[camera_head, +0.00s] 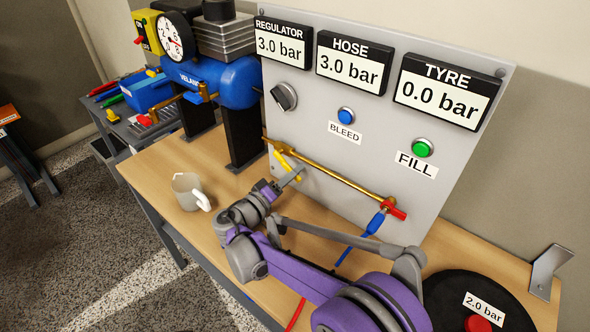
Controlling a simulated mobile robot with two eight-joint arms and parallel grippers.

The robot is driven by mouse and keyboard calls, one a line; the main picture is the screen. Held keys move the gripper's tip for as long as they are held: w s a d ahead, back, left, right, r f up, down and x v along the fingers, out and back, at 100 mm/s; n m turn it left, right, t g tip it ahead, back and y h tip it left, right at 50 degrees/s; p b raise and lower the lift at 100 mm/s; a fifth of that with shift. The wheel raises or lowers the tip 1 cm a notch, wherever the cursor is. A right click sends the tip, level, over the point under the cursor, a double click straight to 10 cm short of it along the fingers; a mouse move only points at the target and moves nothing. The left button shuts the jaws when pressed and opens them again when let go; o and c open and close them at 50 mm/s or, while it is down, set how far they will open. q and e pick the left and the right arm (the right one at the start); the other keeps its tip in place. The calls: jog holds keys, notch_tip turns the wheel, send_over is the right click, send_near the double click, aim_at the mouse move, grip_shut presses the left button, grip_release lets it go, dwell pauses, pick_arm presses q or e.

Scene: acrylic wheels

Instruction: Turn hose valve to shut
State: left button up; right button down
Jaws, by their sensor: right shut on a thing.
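The hose valve is a yellow lever (281,165) on the brass pipe (335,176) along the lower part of the grey panel. My right gripper (292,178) reaches it from the front, with its fingers shut on the lever. The fingertips and the gripped part of the lever are small and partly hidden, so the exact grip is hard to see. The hose display (353,61) reads 3.0 bar. My left gripper is not in view.
The regulator display (284,45) reads 3.0 bar and the tyre display (447,91) 0.0 bar. A white mug (187,192) stands on the table left of my arm. A black disc (455,295) labelled 2.0 bar lies at right. A blue compressor (225,80) stands at back left.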

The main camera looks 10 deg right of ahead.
jog(key=shift+w+a+f+m, duration=0.2)
jog(key=shift+f+m, duration=0.1)
jog(key=shift+m, duration=0.4)
jog(key=c, duration=0.7)
grip_release()
jog(key=p+v, duration=0.1)
jog(key=v, duration=1)
jog(key=shift+d, duration=0.1)
